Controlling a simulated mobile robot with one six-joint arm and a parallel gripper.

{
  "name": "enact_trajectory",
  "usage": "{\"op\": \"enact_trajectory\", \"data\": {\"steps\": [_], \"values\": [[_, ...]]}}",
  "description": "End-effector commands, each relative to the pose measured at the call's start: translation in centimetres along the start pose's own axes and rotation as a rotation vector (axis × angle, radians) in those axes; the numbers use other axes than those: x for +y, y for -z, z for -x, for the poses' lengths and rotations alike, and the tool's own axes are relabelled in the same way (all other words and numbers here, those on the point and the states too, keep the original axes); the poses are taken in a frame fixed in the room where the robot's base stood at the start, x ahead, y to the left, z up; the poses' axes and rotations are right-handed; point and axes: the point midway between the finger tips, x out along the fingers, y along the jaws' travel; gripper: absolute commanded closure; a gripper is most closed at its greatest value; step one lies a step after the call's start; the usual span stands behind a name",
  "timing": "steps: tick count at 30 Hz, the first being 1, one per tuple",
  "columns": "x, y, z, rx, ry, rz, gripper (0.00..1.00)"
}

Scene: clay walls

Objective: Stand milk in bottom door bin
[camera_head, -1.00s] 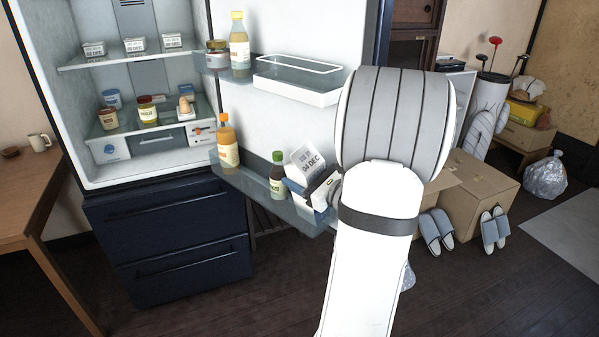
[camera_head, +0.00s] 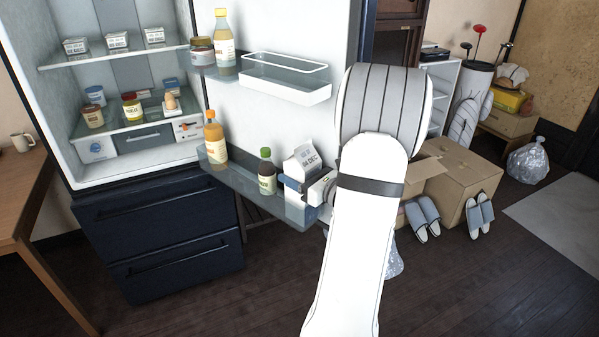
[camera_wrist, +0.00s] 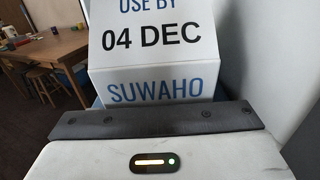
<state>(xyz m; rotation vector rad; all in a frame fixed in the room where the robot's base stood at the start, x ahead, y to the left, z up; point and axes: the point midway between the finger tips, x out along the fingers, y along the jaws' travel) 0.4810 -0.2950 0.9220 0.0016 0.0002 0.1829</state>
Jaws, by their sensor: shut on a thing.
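The milk (camera_head: 301,163) is a white gabled carton at the right end of the bottom door bin (camera_head: 240,183). It looks nearly upright in the head view. My gripper (camera_head: 309,187) is shut on it from the right, low on its body. In the wrist view, the milk (camera_wrist: 153,45) fills the top middle, its face reading "USE BY 04 DEC" and "SUWAHO". The gripper body hides the carton's lower part, so I cannot tell whether its base touches the bin floor. A dark green bottle (camera_head: 266,174) stands just left of the milk, and an orange bottle (camera_head: 215,142) stands farther left.
The fridge door is open. A white-rimmed upper bin (camera_head: 287,91) is above the milk and looks empty. Another bottle (camera_head: 223,45) and a jar (camera_head: 201,52) stand beside it. Cardboard boxes (camera_head: 462,180) and slippers (camera_head: 479,214) lie on the floor to the right.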

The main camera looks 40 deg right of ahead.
Motion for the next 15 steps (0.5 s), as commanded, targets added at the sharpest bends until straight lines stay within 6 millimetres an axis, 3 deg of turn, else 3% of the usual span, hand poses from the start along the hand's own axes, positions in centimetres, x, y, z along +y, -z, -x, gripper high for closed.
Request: {"op": "enact_trajectory", "data": {"steps": [8, 9, 12, 15], "values": [[-0.01, 0.16, -0.03, -0.003, -0.001, 0.003, 0.96], [0.02, 0.3, -0.02, 0.0, 0.0, 0.0, 0.35], [0.02, 0.24, -0.01, 0.0, 0.0, 0.0, 0.27], [0.01, 0.24, 0.0, 0.0, 0.0, 0.0, 0.27]]}}
